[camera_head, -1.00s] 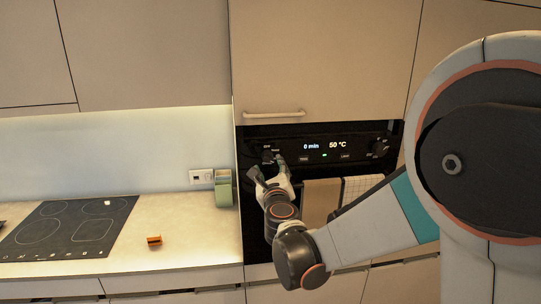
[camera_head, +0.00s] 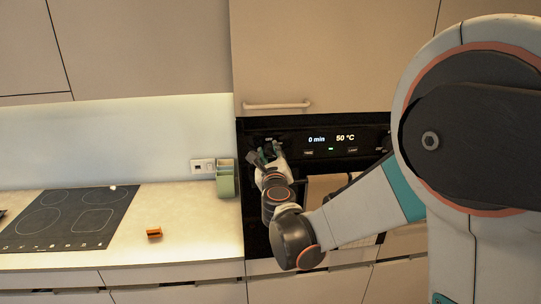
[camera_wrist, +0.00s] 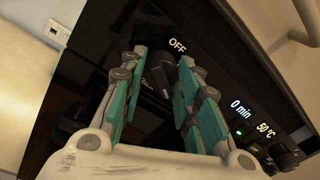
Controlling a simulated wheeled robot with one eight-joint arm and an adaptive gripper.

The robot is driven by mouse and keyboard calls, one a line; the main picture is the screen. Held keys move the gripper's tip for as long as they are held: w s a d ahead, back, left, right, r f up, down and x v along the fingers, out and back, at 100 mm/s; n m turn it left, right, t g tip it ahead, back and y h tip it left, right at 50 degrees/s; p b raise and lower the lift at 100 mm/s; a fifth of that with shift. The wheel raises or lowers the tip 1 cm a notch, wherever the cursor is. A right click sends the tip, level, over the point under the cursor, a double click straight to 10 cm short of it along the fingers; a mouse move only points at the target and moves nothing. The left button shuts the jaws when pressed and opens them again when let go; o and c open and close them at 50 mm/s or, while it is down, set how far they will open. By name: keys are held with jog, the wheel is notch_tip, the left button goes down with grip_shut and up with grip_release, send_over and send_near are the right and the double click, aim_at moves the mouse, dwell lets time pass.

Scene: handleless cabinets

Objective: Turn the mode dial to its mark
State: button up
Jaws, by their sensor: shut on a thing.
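The mode dial (camera_wrist: 160,72) is a dark knob on the black oven panel (camera_wrist: 120,30), with a white "OFF" label beside it in the wrist view. My gripper (camera_wrist: 164,60) has its teal-padded fingers on either side of the dial and is shut on it. In the head view, my gripper (camera_head: 269,154) is at the left end of the oven panel (camera_head: 365,136) and covers most of the dial. The dial's pointer and its mark are too dark to make out.
The display (camera_head: 331,139) reads 0 min and 50 °C. A cabinet bar handle (camera_head: 277,106) is above the panel. To the left are a green container (camera_head: 225,181), an orange block (camera_head: 154,232) and a cooktop (camera_head: 70,218).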

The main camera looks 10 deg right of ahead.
jog(key=shift+n, duration=0.3)
jog(key=shift+f+n+b, duration=0.1)
jog(key=shift+n+b, duration=0.7)
jog(key=shift+n, duration=0.2)
jog(key=n+b, duration=0.1)
jog(key=n, duration=0.2)
jog(key=shift+n+b, duration=0.3)
jog(key=shift+b, duration=0.05)
jog(key=n+b, duration=0.1)
jog(key=n, duration=0.2)
jog(key=shift+n+t, duration=0.3)
jog(key=shift+n, duration=0.1)
jog(key=n+b, duration=0.1)
jog(key=n, duration=0.2)
jog(key=shift+d+n+y, duration=0.1)
jog(key=shift+n+y, duration=0.2)
jog(key=shift+n, duration=0.1)
jog(key=n+b, duration=0.1)
jog(key=n, duration=0.5)
jog(key=shift+n+y, duration=0.3)
jog(key=shift+y, duration=0.1)
jog(key=n, duration=0.4)
jog(key=shift+b, duration=0.35)
jog(key=shift+r+n, duration=0.2)
jog(key=shift+n, duration=0.2)
